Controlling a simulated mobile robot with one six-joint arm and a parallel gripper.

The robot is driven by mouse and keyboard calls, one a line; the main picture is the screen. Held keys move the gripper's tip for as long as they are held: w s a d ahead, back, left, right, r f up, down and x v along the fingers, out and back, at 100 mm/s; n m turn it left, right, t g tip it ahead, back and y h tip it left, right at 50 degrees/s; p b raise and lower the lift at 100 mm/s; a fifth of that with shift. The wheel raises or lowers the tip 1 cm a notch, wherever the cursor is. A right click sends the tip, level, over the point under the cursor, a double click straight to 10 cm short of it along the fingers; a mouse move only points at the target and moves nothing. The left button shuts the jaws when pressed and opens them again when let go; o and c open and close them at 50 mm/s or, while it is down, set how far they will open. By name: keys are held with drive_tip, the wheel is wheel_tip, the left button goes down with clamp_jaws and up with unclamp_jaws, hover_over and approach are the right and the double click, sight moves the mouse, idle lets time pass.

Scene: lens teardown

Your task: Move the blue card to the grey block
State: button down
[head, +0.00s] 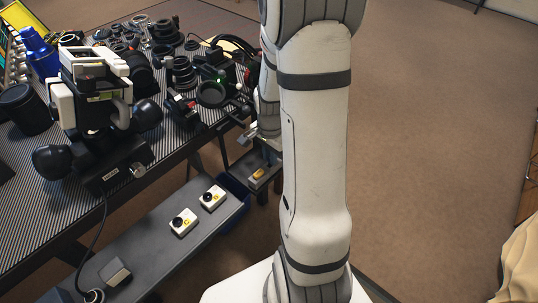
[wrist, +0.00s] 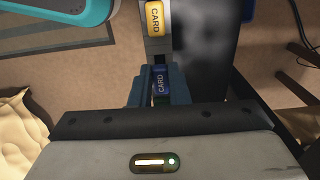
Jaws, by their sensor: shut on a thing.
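In the wrist view, my gripper (wrist: 160,72) has its blue fingers closed on the blue card (wrist: 161,84), whose white lettering shows between them. In the head view, my gripper (head: 270,155) is beside the table edge, partly behind my arm, and the blue card cannot be made out there. A small grey block (head: 115,272) sits at the near left end of the low grey shelf, well away from my gripper. A dark cable runs close to it.
A yellow card (wrist: 155,18) lies on a grey surface just beyond the fingers; it also shows in the head view (head: 258,174). Two white boxes (head: 212,197) with black knobs stand on the low shelf (head: 150,250). The striped table (head: 40,215) is crowded with camera parts.

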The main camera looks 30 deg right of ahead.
drive_tip(key=shift+f, duration=0.2)
drive_tip(key=shift+f+b, duration=0.45)
drive_tip(key=shift+f+b, duration=0.3)
drive_tip(key=shift+f, duration=0.1)
idle(0.6)
drive_tip(key=c, duration=1.3)
unclamp_jaws()
drive_tip(key=shift+r, duration=0.1)
wheel_tip(320, 180, up, 8)
drive_tip(key=shift+f+p, duration=0.15)
drive_tip(key=shift+p, duration=1.1)
